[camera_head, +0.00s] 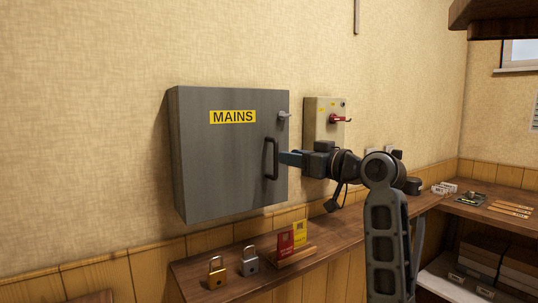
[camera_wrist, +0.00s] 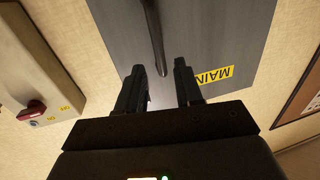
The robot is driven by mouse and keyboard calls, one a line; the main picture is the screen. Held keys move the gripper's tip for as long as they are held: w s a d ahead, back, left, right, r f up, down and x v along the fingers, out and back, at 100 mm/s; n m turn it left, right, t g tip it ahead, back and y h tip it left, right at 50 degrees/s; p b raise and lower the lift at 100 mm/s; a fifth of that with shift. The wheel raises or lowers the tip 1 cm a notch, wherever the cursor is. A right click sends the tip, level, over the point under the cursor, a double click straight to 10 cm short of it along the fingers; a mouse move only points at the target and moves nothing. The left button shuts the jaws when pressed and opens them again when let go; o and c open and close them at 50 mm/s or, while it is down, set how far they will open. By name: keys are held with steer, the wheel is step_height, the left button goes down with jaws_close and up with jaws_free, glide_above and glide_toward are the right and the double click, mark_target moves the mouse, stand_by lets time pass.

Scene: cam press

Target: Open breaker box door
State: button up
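The grey breaker box (camera_head: 215,155) with a yellow MAINS label (camera_head: 233,117) hangs on the wall, its door shut. A dark vertical bar handle (camera_head: 270,158) is on the right side of the door, with a small latch knob (camera_head: 284,115) above it. My gripper (camera_head: 284,158) is just right of the handle, pointing at the door. In the wrist view my gripper (camera_wrist: 163,82) has its two fingers apart, and the handle (camera_wrist: 155,38) lies ahead, its end reaching near the gap between the fingertips. I cannot tell whether they touch.
A smaller switch box (camera_head: 322,118) with a red handle (camera_head: 339,119) is on the wall to the right, close behind my arm. Below, a wooden shelf (camera_head: 225,282) bears padlocks (camera_head: 217,271) and a holder with red and yellow tags (camera_head: 292,245). The wall left of the box is bare.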

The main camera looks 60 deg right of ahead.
mark_target(276, 173)
steer(key=shift+p+x, duration=0.4)
steer(key=shift+x, duration=2.75)
jaws_close()
